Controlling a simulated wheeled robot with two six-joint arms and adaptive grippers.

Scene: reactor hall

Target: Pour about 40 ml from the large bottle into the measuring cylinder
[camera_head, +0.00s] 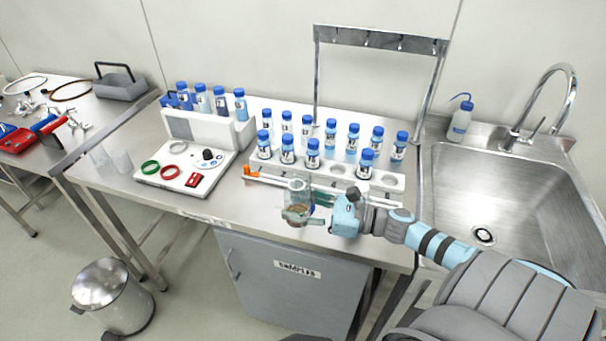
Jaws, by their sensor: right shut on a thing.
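My right gripper (312,211) comes in from the right at the front edge of the steel bench. It is shut on a clear vessel (297,207) with a round rim and something brownish low inside. The vessel looks roughly upright; whether it is the large bottle or the measuring cylinder, I cannot tell. The fingers hide part of it, and whether it touches the bench is unclear. Several small blue-capped bottles (313,155) stand in a white rack (270,167) behind it. My left gripper is not in view.
A white box (205,130) with blue-capped bottles stands back left. A white board (185,168) with colored rings lies before it. Clear beakers (122,161) stand at the left end. A sink (500,190) and wash bottle (460,122) are at right.

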